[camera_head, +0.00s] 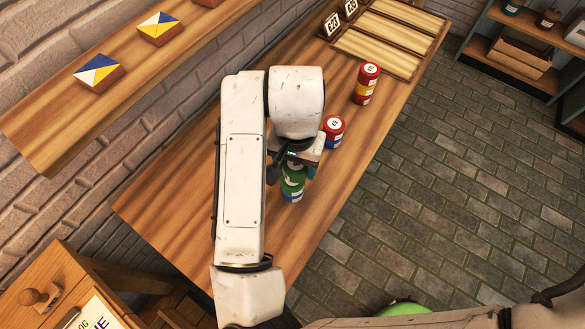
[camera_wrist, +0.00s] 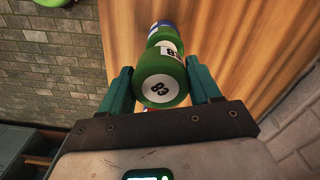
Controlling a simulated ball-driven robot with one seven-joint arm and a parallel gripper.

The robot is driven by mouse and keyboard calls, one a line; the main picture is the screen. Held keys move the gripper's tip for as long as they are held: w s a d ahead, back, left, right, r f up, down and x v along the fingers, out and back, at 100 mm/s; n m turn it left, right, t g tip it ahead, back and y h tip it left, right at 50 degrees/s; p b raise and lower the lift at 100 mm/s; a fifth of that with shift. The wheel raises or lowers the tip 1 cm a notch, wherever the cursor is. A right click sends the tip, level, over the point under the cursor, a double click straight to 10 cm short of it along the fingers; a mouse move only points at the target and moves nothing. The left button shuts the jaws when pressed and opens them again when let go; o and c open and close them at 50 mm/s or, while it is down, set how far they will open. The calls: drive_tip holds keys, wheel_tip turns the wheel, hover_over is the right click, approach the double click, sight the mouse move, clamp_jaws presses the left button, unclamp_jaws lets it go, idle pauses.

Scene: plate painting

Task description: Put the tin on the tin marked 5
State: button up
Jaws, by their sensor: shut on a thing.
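My gripper (camera_head: 297,160) is shut on a green tin (camera_head: 292,181). A taller stack of red, yellow and blue (camera_head: 367,83) stands further back. Their small top marks are too small to read surely, so I cannot tell which is marked 5.
The wooden table (camera_head: 170,210) has clear room at the front left. A slatted wooden rack (camera_head: 385,50) and dark number signs (camera_head: 333,24) lie at the far end. A wall shelf (camera_head: 50,125) with painted blocks (camera_head: 97,72) runs along the left.

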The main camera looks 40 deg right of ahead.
sight(292, 172)
drive_tip(key=shift+w+a+f, duration=0.15)
drive_tip(key=shift+w+f, duration=0.15)
drive_tip(key=shift+f, duration=1.65)
drive_tip(key=shift+f, duration=0.2)
drive_tip(key=o, duration=1.1)
drive_tip(key=shift+r, duration=0.15)
